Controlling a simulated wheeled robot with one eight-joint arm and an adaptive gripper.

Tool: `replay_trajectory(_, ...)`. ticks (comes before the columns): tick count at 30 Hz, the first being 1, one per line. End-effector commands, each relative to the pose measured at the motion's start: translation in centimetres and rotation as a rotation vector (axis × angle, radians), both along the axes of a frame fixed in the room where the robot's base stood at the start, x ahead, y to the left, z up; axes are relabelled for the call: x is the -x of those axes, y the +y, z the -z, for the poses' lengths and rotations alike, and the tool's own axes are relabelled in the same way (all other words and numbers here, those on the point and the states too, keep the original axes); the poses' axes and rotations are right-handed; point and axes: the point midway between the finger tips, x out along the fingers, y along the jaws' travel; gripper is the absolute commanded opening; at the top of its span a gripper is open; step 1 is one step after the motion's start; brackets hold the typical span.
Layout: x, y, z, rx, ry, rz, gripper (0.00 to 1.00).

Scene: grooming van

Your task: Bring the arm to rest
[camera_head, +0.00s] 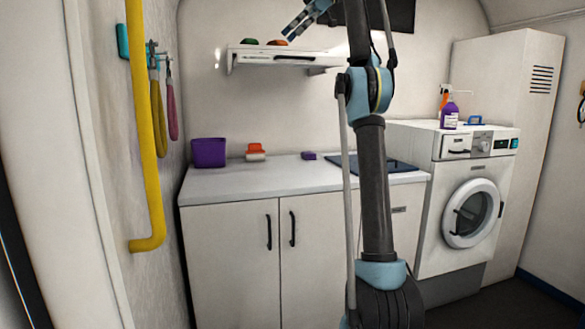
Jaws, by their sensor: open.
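My arm (374,190) rises upright in the middle of the head view, with dark links and light blue joints. Its upper part runs out of the top edge of the picture. My gripper (292,30) shows at the top, left of the arm, pointing down and to the left. It is open and nothing shows between its fingers. It appears in front of the wall, above the white shelf (282,58) in the picture. How far it is from the shelf I cannot tell.
A white counter (225,183) bears a purple bin (209,152), an orange-and-white brush (255,152) and a small purple block (309,156). A washer (465,205) with bottles on top stands right. A yellow rail (143,120) and hanging leads (172,105) are left.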

Motion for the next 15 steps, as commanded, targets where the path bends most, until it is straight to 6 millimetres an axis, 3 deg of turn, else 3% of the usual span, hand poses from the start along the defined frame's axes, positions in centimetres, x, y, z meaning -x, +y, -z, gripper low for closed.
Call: replay_trajectory(15,0.5,-0.8,1.8,0.095,0.074,0.131,0.78)
